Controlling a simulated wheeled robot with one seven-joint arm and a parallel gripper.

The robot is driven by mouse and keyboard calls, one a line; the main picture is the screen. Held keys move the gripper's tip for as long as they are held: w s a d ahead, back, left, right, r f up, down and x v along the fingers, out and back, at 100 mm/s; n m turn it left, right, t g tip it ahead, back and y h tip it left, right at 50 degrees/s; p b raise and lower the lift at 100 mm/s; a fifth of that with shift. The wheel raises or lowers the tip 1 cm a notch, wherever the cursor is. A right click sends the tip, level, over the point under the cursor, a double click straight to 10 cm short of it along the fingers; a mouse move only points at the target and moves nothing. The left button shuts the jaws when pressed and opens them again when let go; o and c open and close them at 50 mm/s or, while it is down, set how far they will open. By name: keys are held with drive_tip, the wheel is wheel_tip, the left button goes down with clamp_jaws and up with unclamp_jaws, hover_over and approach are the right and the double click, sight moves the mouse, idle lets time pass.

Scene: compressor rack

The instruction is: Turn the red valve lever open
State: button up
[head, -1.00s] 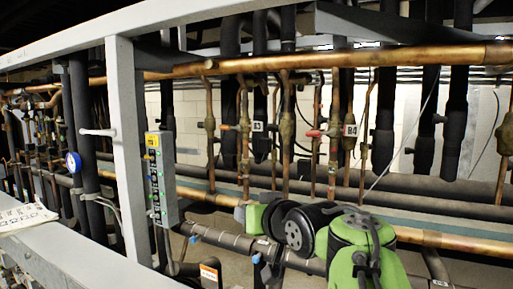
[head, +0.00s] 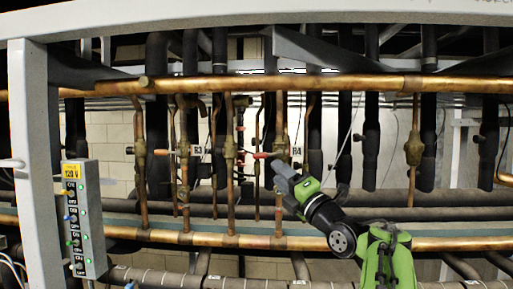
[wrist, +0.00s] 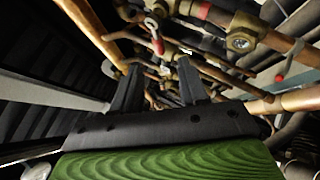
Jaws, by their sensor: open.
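A small red lever (head: 262,155) sits on a copper valve line among the upright pipes, near the middle of the head view. In the wrist view a red lever (wrist: 157,46) hangs just beyond the fingertips, between them in the picture. My gripper (wrist: 160,72) is open, with its two dark fingers apart and nothing between them. In the head view my gripper (head: 281,168) is raised to the pipes, just right of and below the red lever. Its fingers partly hide the spot, and I cannot tell whether they touch the lever.
A copper header pipe (head: 300,85) runs across above my gripper, and another (head: 160,236) runs below. Brass valve bodies (wrist: 241,40) and other red parts (wrist: 279,78) crowd the right of the wrist view. A grey control box (head: 84,220) and a post (head: 34,150) stand at left.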

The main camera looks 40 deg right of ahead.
sight(261, 157)
drive_tip(key=p+x, duration=0.6)
drive_tip(key=x, duration=0.5)
drive_tip(key=shift+w+a+r, duration=0.1)
drive_tip(key=shift+w+r, duration=0.05)
drive_tip(key=shift+r, duration=0.15)
drive_tip(key=shift+w+f+p, duration=0.1)
drive_tip(key=shift+w+p, duration=0.15)
drive_tip(key=shift+p, duration=0.05)
drive_tip(key=shift+s, duration=0.1)
clamp_jaws()
